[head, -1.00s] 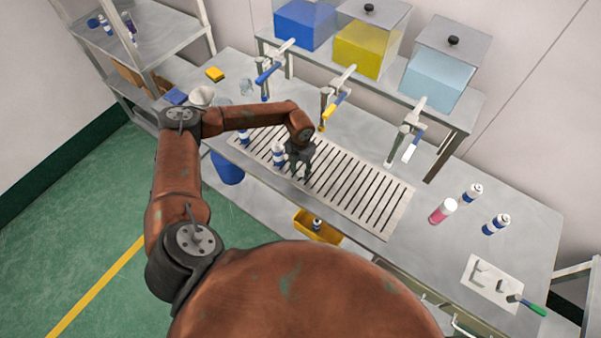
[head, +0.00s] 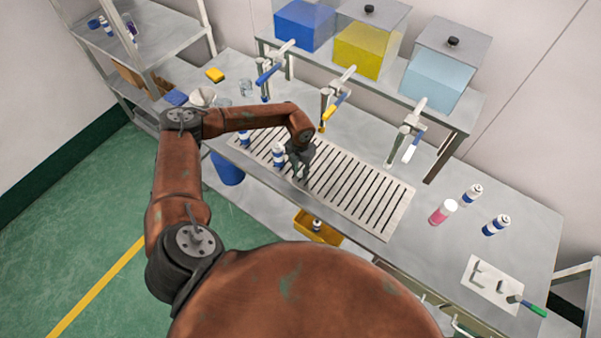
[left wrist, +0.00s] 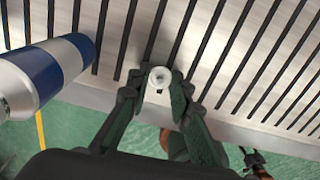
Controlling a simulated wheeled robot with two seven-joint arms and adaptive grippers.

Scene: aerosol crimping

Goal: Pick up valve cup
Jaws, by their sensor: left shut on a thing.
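A small round white piece, which I take for the valve cup (left wrist: 160,77), sits between the fingertips of my left gripper (left wrist: 160,84) in the left wrist view. The fingers are shut on it, just above the slotted metal grate (left wrist: 225,60). In the head view my left gripper (head: 299,172) is low over the left half of the grate and hides the valve cup. A blue-and-white can (head: 278,156) stands just left of the gripper; it also shows large in the left wrist view (left wrist: 45,72). A dark shape at that view's lower right may be my right gripper (left wrist: 254,160).
Another blue-and-white can (head: 244,138) stands farther left on the grate. Three dispensing taps overhang the bench behind. Several cans, including a pink one (head: 442,212), stand at right near a white plate (head: 490,284). A yellow bin (head: 316,232) sits below the front edge.

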